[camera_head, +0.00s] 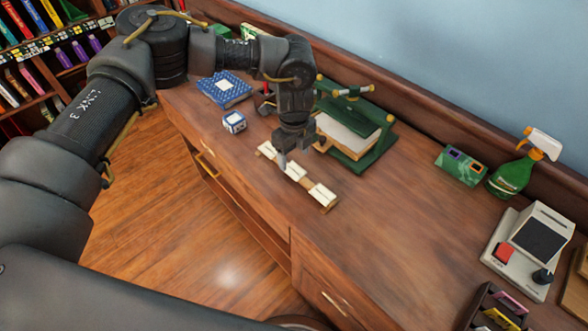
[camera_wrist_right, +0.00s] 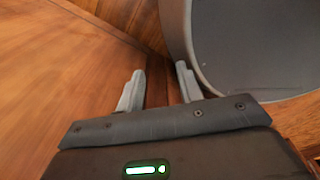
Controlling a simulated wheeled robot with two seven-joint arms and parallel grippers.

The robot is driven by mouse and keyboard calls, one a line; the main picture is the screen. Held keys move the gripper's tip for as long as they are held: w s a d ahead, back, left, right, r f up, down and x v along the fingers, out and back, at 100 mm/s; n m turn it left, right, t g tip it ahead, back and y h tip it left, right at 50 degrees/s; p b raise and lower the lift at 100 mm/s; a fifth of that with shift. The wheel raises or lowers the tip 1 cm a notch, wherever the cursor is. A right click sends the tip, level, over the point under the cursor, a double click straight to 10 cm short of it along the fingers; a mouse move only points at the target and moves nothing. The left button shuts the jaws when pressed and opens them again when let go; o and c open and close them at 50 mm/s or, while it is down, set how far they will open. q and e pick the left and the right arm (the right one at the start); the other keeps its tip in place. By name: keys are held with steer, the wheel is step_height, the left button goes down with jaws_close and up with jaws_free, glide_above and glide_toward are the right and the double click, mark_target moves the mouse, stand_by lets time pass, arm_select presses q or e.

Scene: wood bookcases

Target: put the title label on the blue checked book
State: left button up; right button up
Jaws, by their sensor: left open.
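The blue checked book (camera_head: 239,95) lies on the wooden desk, left of my left gripper, with a pale rectangle on its cover. A narrow wooden strip (camera_head: 328,208) holds several cream label cards (camera_head: 322,194) in a row. My left gripper (camera_head: 300,157) points down over the middle of this strip, open. I cannot tell whether its fingertips touch a card, and the wrist hides part of the strip. Which card is the title label is too small to read. My right gripper (camera_wrist_right: 158,75) is open and empty in the right wrist view, away from the book and strip.
A green press (camera_head: 372,150) stands close behind the left gripper. A small blue and white box (camera_head: 234,122) sits near the book. A green box (camera_head: 460,166), spray bottle (camera_head: 512,176) and grey device (camera_head: 528,250) stand at right. The desk's middle is clear.

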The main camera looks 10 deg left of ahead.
mark_target(294, 170)
arm_select(q)
step_height(294, 170, down, 4)
steer(key=shift+r+p, duration=0.15)
steer(key=shift+p, duration=0.5)
steer(key=shift+f, duration=0.45)
steer(key=shift+f, duration=0.25)
steer(key=shift+c, duration=0.2)
steer(key=c, duration=1.1)
steer(key=shift+r, duration=0.15)
